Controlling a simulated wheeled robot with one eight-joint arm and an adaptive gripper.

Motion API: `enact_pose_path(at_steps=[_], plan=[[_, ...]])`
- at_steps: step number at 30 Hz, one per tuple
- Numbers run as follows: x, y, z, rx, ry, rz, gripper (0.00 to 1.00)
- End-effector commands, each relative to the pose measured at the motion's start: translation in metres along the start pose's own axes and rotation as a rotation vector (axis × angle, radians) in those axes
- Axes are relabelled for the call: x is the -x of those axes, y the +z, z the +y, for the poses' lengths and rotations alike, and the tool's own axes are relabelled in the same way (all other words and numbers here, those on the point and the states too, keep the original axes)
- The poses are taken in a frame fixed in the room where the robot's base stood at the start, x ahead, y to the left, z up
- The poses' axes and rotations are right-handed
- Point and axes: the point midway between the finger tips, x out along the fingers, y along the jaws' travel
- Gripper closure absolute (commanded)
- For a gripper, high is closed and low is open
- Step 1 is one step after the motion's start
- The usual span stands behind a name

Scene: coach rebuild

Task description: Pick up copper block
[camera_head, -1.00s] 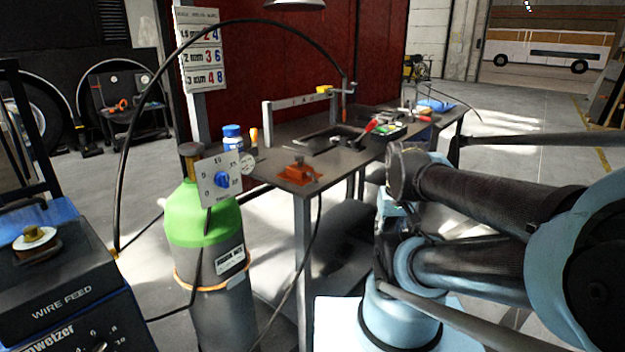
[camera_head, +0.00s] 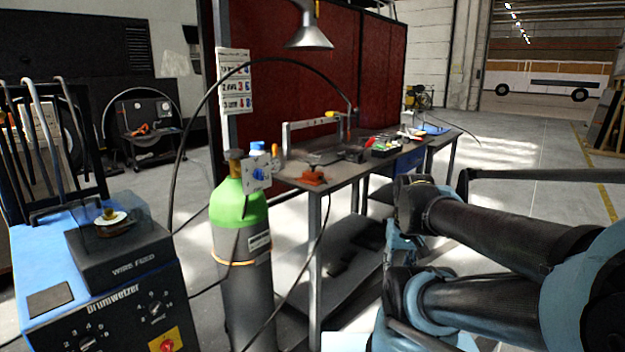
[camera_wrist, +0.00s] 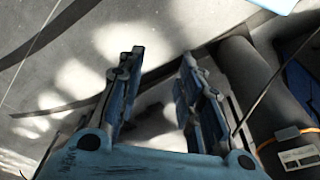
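A small orange-copper piece (camera_head: 313,177), which may be the copper block, lies on the near left corner of the dark workbench top (camera_head: 337,178). It is too small to make out in detail. My gripper (camera_wrist: 162,57) shows in the wrist view with its two fingers apart and nothing between them. Below it are the grey floor and patches of light. The copper piece does not show in the wrist view. In the head view, my arm is folded at the right, apart from the bench, and I cannot make out the fingers.
A green-topped gas cylinder (camera_head: 240,207) stands at the bench's left end; its dark body (camera_wrist: 262,85) also shows in the wrist view. A blue wire feed welder (camera_head: 125,300) stands at the near left. A lamp (camera_head: 308,38) hangs above. Open floor lies right of the bench.

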Motion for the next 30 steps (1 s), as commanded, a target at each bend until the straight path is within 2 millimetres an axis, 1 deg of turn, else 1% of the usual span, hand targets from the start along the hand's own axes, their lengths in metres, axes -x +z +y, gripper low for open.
enact_pose_path(at_steps=[3,5,6,8,11,14,15,17,18,20,21,26,27,29,30], plan=[[0.0,0.0,0.0,0.0,0.0,0.0,0.67],[0.0,0.0,0.0,0.001,0.0,0.0,0.53],[0.007,0.005,-0.001,0.003,-0.001,0.01,0.44],[0.012,0.002,-0.002,0.013,-0.004,0.013,0.31],[0.026,-0.015,-0.006,0.048,-0.017,0.017,0.31],[0.049,-0.044,-0.014,0.106,-0.036,0.025,0.31],[0.06,-0.057,-0.018,0.135,-0.044,0.03,0.31],[0.076,-0.078,-0.024,0.178,-0.059,0.037,0.31],[0.086,-0.092,-0.028,0.208,-0.068,0.042,0.31],[0.101,-0.113,-0.034,0.251,-0.082,0.049,0.31],[0.11,-0.127,-0.039,0.281,-0.092,0.054,0.31],[0.144,-0.186,-0.059,0.398,-0.128,0.078,0.31],[0.152,-0.2,-0.065,0.427,-0.136,0.084,0.31],[0.163,-0.222,-0.073,0.47,-0.15,0.094,0.31],[0.17,-0.236,-0.08,0.499,-0.159,0.1,0.31]])
